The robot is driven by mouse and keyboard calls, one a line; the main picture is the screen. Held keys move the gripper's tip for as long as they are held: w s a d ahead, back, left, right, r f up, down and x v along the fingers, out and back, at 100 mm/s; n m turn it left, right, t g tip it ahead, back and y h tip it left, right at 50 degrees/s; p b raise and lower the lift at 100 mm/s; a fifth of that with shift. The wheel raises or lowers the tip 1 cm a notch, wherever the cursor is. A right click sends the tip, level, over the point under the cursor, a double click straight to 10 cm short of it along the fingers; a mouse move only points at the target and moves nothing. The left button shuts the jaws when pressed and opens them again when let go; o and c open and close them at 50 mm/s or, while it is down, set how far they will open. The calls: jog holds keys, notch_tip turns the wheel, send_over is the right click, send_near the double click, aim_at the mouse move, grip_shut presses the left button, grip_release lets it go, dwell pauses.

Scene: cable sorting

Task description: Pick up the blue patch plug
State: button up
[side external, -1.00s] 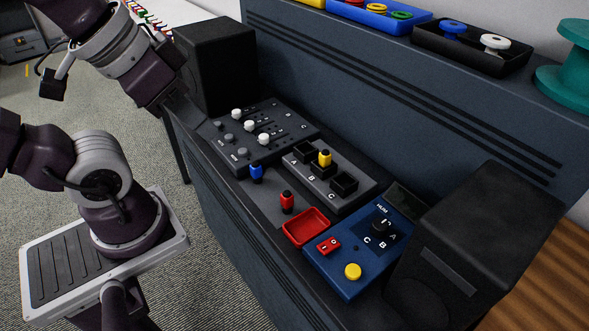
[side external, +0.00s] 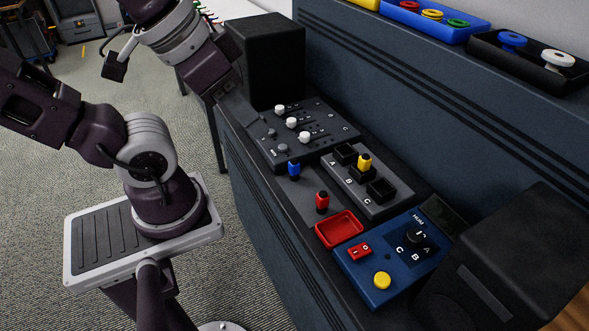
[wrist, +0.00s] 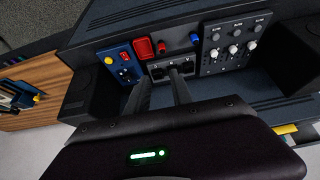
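The blue patch plug (side external: 293,171) stands upright on the dark desk in front of the grey slider panel (side external: 305,160). It also shows in the wrist view (wrist: 194,37), between the red plug and the slider panel, above and right of my fingers. My gripper (wrist: 163,76) shows in the wrist view with its two dark fingers apart and nothing seen between them. The fingertips overlap the socket block in the picture, apart from the blue plug. In the side view my arm's end is at the upper left near the black speaker, and the fingers cannot be made out.
A red plug (side external: 322,202) stands near the blue one, beside a red tray (side external: 339,229). A yellow plug (side external: 364,164) sits in the socket block (side external: 372,206). A blue switch box (side external: 395,256) is at the right. Black speakers (side external: 265,62) stand at both ends.

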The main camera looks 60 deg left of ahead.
jog(key=o, duration=0.4)
jog(key=n+g, duration=0.6)
jog(key=n, duration=1.5)
send_over(295, 161)
jog(key=f, duration=1.7)
jog(key=shift+s+a+f, duration=0.1)
jog(key=shift+s+f, duration=0.15)
jog(key=shift+f, duration=0.05)
jog(key=f, duration=0.7)
jog(key=shift+w+f, duration=0.25)
